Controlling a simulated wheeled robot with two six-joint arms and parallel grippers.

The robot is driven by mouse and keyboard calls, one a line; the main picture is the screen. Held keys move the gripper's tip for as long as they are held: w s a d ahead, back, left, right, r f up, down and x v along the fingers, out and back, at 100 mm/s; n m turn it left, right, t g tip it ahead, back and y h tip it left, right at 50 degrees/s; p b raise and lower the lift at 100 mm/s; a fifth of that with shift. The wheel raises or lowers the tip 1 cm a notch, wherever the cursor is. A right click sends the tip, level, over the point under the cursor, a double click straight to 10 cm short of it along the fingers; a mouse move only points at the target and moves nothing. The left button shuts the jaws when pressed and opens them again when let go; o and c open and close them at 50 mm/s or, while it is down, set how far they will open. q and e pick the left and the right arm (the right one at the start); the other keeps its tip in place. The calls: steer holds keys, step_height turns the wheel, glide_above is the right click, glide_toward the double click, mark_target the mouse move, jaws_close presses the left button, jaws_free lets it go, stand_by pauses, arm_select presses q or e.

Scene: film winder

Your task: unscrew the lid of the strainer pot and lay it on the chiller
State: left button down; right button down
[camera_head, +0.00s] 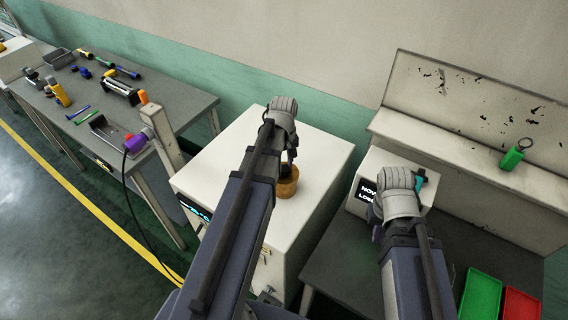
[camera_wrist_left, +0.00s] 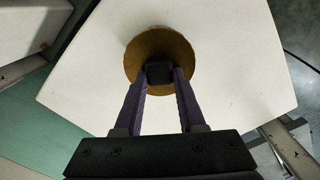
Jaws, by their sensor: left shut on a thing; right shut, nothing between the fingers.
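A brown round piece with a dark knob, which looks like the lid, shows at the white chiller's (camera_head: 235,150) top; the brown piece (camera_head: 288,188) is partly hidden by my left arm. In the left wrist view the brown disc (camera_wrist_left: 160,43) lies over the white top. My left gripper (camera_wrist_left: 159,74) is shut on its dark square knob, one purple finger on each side. I cannot tell whether the disc touches the top, or whether a pot is under it. My right gripper (camera_head: 400,188) is shut and empty in front of a white box, its fingers mostly hidden.
The white box with a lettered display (camera_head: 367,190) stands right of the chiller. A green item with a ring (camera_head: 512,157) sits on the ledge. Green (camera_head: 480,296) and red (camera_head: 521,306) trays lie lower right. A grey bench (camera_head: 180,97) with several tools stands left.

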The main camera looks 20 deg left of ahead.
mark_target(282, 167)
arm_select(q)
steer(key=shift+n, duration=0.7)
steer(key=n, duration=0.3)
steer(key=shift+s+a+n, duration=0.1)
steer(key=shift+n, duration=0.2)
steer(key=n, duration=0.4)
steer(key=shift+s, duration=0.1)
steer(key=shift+r+p, duration=2.55)
